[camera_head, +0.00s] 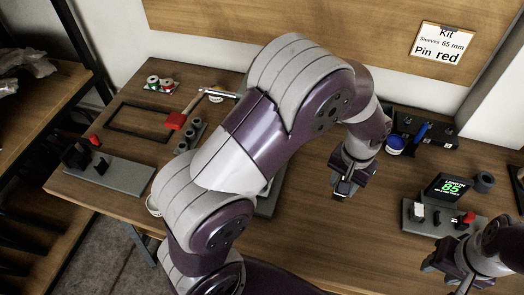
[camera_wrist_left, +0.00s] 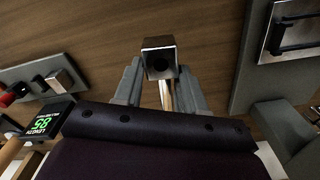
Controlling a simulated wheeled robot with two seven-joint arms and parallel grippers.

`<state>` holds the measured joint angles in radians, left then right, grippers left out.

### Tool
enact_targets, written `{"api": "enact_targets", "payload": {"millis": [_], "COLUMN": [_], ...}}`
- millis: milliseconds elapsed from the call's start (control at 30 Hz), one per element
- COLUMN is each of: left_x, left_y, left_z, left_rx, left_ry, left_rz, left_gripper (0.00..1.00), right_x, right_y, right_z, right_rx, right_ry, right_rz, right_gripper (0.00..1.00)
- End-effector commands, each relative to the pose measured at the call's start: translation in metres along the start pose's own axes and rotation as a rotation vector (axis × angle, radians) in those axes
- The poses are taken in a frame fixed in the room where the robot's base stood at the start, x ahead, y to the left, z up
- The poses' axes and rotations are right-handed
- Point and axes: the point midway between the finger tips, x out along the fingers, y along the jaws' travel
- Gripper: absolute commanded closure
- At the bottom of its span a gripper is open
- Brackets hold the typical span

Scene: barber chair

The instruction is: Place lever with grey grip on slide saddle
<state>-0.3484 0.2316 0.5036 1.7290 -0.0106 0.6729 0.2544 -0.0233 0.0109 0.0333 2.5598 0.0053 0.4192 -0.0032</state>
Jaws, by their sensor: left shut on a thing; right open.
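My left gripper (camera_head: 344,188) hangs over the middle right of the table. In the left wrist view it is shut on a metal piece (camera_wrist_left: 158,45) with a square, holed end and a tan shaft behind it. I cannot see a grey grip on it, so I cannot tell for sure that it is the lever. A grey plate with a metal loop-like fitting (camera_wrist_left: 291,30) lies at the right of the wrist view; I cannot tell if it is the slide saddle. My right gripper (camera_head: 446,273) is open at the lower right, low near the table front.
A length display reading 85 (camera_head: 448,188) stands on the right behind a grey fixture (camera_head: 420,222). A red-headed tool (camera_head: 176,120), dark frame (camera_head: 138,121) and grey base (camera_head: 122,177) lie left. A blue-topped pot (camera_head: 395,144) sits at the back. My left arm hides the table's middle.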

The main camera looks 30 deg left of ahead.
Motion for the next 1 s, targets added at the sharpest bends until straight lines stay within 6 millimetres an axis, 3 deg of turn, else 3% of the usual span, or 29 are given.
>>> {"api": "enact_targets", "payload": {"millis": [167, 400, 500, 633, 833, 1000], "left_x": [0.011, 0.052, 0.064, 0.074, 0.108, 0.113], "left_y": [-0.02, -0.089, -0.108, -0.119, -0.119, -0.119], "left_z": [0.005, 0.004, 0.003, 0.003, 0.003, 0.002], "left_rx": [-0.07, -0.073, -0.07, -0.066, -0.064, -0.064], "left_ry": [0.001, -0.001, 0.002, 0.001, 0.002, 0.004], "left_rz": [-0.002, -0.002, -0.002, -0.002, -0.002, -0.002], "left_gripper": [1.0, 1.0, 1.0, 1.0, 1.0, 1.0], "right_x": [-0.003, -0.01, -0.012, -0.013, -0.015, -0.015], "right_y": [0.0, 0.0, 0.0, 0.0, 0.0, 0.0], "right_z": [0.0, -0.001, -0.001, -0.001, -0.002, -0.002], "right_rx": [0.0, 0.0, 0.0, 0.0, 0.0, 0.0], "right_ry": [0.0, 0.0, 0.0, 0.0, 0.0, 0.0], "right_rz": [0.0, 0.0, 0.0, 0.0, 0.0, 0.0], "right_gripper": [0.57, 0.57, 0.57, 0.57, 0.57, 0.57]}}
